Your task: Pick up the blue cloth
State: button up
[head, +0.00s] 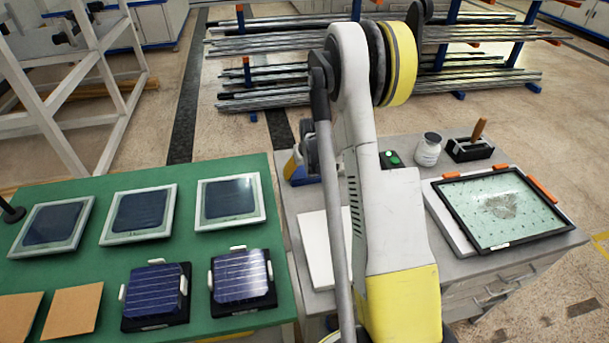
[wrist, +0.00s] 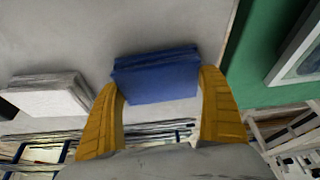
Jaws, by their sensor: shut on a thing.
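The blue cloth (wrist: 157,78) is a folded, block-like bundle in the wrist view. It sits between the two yellow fingers of my gripper (wrist: 160,82), which are shut on its left and right sides. A pale grey surface shows behind the cloth; I cannot tell whether the cloth touches it.
A green table (head: 195,260) at left holds framed panels (head: 230,202) and dark cells (head: 240,278). A white slab (head: 318,250) lies by my arm. At right are a jar (head: 428,150), a wooden-handled tool (head: 478,132) and a black-framed glass panel (head: 500,208). A bar rack (head: 280,45) stands behind.

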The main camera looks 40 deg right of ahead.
aim_at(303, 167)
jog(key=shift+r+p, duration=0.3)
jog(key=shift+r, duration=0.3)
notch_tip(303, 167, up, 3)
jog(key=shift+f+p, duration=0.1)
jog(key=shift+p, duration=0.55)
jog(key=s+d+r+p, duration=0.3)
jog(key=s+d+r, duration=0.2)
jog(key=d, duration=0.5)
notch_tip(303, 167, up, 2)
jog(key=shift+s+d, duration=0.15)
jog(key=shift+d, duration=0.05)
jog(key=o, duration=0.3)
jog(key=c, duration=0.3)
